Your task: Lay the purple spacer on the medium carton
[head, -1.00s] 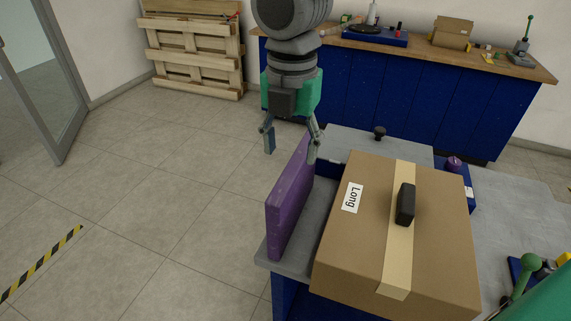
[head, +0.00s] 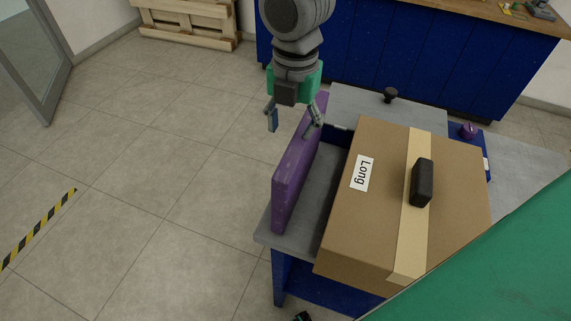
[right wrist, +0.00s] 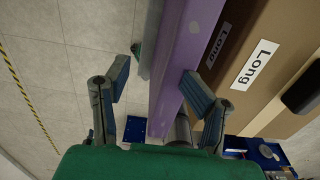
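The purple spacer (head: 294,178) is a long flat board standing on edge along the left side of the grey cart top. My right gripper (head: 293,125) is open over its far part. In the right wrist view the spacer (right wrist: 185,60) runs between the spread fingers of the gripper (right wrist: 155,85); the right finger overlaps its edge, and a gap shows at the left finger. Contact cannot be told. A brown carton (head: 385,150) labelled "Long" lies right of the spacer. I see no carton marked medium. My left gripper is not in view.
The carton has a tape strip and a black handle (head: 422,183) on top. A grey cart surface (head: 350,103) with a black knob (head: 390,95) lies behind it. A blue bench (head: 400,60) and a wooden pallet (head: 190,18) stand farther back. The floor at left is clear.

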